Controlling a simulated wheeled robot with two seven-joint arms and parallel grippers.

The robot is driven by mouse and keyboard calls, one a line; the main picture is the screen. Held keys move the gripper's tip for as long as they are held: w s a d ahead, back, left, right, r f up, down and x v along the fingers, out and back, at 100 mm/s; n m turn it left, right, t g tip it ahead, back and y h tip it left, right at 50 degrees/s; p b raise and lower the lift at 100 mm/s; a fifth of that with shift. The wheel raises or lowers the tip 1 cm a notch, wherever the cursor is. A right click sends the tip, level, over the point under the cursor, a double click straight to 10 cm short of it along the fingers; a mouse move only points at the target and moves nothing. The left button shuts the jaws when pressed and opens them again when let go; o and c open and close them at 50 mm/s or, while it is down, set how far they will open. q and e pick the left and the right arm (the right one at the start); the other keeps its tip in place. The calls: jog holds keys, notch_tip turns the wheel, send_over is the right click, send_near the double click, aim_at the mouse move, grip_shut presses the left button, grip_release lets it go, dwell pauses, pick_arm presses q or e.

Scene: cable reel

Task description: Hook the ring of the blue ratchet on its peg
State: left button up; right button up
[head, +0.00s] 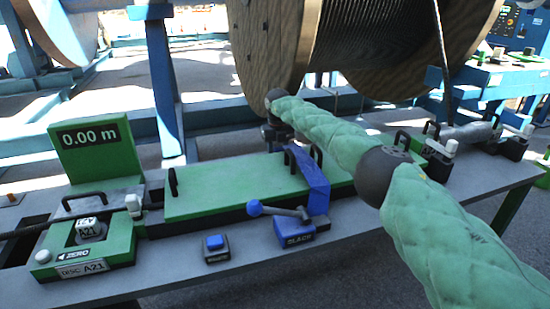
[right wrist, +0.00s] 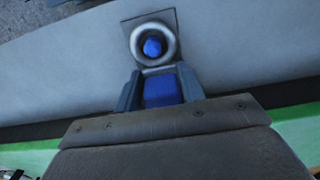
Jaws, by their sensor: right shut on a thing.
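The blue ratchet (head: 313,185) shows in the head view as a curved blue body above a box marked SLACK (head: 295,238). A lever with a blue ball (head: 254,207) points left from there. My right gripper (head: 275,135) is beside the blue body, partly hidden by my arm. In the right wrist view my right gripper (right wrist: 160,88) is shut on a blue part of the ratchet (right wrist: 162,90). Beyond it is a pale grey ring (right wrist: 136,48) with a round blue end (right wrist: 152,46) showing inside. I cannot tell whether the ring is around it or only above it.
A green panel (head: 225,188) with black handles lies behind on the grey bench (head: 170,280). A blue button box (head: 216,246) stands at the front. The green disc unit (head: 95,245) and 0.00 m display (head: 92,140) are at left. A wooden reel (head: 262,45) stands behind.

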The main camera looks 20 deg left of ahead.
jog(key=o, duration=1.2)
jog(key=shift+r, duration=0.1)
notch_tip(320, 180, up, 8)
jog(key=shift+f, duration=0.2)
jog(key=shift+f, duration=0.1)
